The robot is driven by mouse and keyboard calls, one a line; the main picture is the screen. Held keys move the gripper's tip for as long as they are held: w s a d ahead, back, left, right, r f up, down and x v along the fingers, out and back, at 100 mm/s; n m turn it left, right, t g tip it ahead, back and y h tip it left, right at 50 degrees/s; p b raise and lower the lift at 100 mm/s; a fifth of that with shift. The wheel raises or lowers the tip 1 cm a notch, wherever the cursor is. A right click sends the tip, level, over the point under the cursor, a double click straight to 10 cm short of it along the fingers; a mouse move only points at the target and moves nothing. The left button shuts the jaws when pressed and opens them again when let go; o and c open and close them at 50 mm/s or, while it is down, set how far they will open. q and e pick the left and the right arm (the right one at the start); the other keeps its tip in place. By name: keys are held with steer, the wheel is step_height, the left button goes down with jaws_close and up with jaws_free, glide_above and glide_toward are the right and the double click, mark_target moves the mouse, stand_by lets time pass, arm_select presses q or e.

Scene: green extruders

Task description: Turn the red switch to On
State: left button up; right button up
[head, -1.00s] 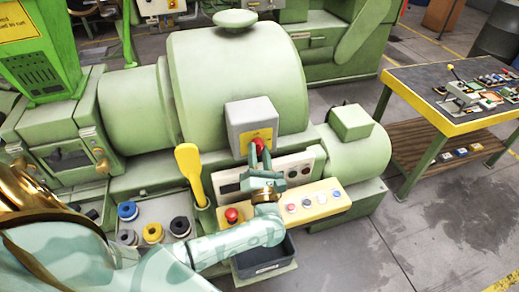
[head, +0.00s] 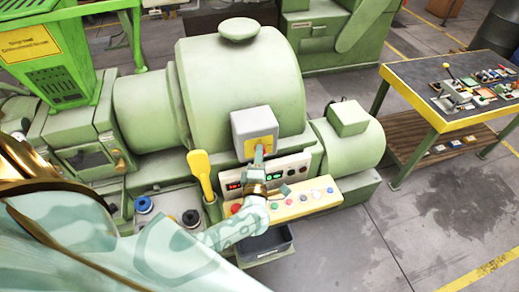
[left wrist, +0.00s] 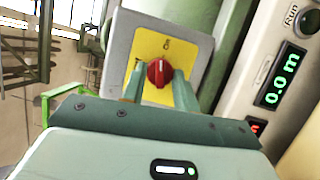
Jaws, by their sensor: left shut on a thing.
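The red switch (left wrist: 159,73) is a round knob on a yellow plate (left wrist: 188,62) in the left wrist view. The plate is on the front of a grey box (head: 242,124) on the green extruder (head: 230,75). My left gripper (left wrist: 160,84) is shut on the red switch, with one finger on each side of it. The knob's pale mark points up in the left wrist view, toward small lettering on the plate. In the head view the left gripper (head: 258,152) covers the switch. My right gripper is not in view.
A control panel (head: 305,161) below the box has lit displays; one reads 0.0 m (left wrist: 280,78). A button ledge (head: 318,203), a yellow-handled scoop (head: 199,168) and a dark bin (head: 262,242) are near my arm. A yellow-edged table (head: 432,115) stands at the right.

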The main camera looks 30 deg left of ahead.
arm_select(q)
steer(key=shift+r+m+g+h+p, duration=0.1)
steer(key=shift+m+g+h+p, duration=0.35)
steer(key=shift+m+p, duration=1.1)
steer(key=o, duration=1)
steer(key=shift+c, duration=0.2)
steer(key=b+v, duration=0.2)
steer(key=v, duration=1.4)
steer(key=shift+d, duration=0.25)
steer(key=shift+s, duration=0.1)
